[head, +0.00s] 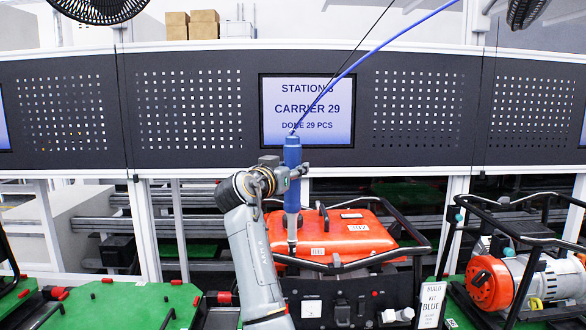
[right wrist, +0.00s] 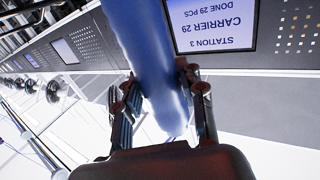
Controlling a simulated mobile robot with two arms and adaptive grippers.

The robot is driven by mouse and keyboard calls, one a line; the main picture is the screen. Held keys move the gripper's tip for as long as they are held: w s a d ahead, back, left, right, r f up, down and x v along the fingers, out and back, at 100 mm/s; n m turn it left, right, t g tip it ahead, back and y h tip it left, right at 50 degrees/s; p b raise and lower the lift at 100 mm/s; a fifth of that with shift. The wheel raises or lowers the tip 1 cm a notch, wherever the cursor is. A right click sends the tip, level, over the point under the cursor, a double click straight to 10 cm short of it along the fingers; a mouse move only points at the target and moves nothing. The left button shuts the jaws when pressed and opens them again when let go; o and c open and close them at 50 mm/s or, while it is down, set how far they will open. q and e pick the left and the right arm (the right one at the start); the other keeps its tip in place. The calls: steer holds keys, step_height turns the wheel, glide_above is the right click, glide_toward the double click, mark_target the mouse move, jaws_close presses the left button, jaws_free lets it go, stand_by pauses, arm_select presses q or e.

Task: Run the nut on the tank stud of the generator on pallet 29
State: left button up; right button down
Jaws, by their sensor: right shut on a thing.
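My right gripper (head: 287,172) is shut on a blue cylindrical nut-running tool (head: 292,152), which stands upright with a blue hose from its top. In the right wrist view my gripper's fingers (right wrist: 157,88) straddle the tool's blue body (right wrist: 140,45). The tool's thin lower end (head: 292,236) reaches down to the front left of the red tank (head: 345,233) on the generator (head: 345,296). The stud and nut are too small to make out, and I cannot tell whether the tip touches them. My left gripper is not in view.
A screen (head: 307,110) behind reads "CARRIER 29". A second generator (head: 520,275) with a black tube frame stands on the right. Green pallets (head: 120,305) lie at the left. A "BUILD KIT BLUE" card (head: 431,303) stands between the generators. The black frame surrounds the tank.

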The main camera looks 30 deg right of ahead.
steer(key=shift+w+f+b, duration=0.15)
steer(key=shift+f+b, duration=0.25)
steer(key=shift+f, duration=0.25)
stand_by(0.5)
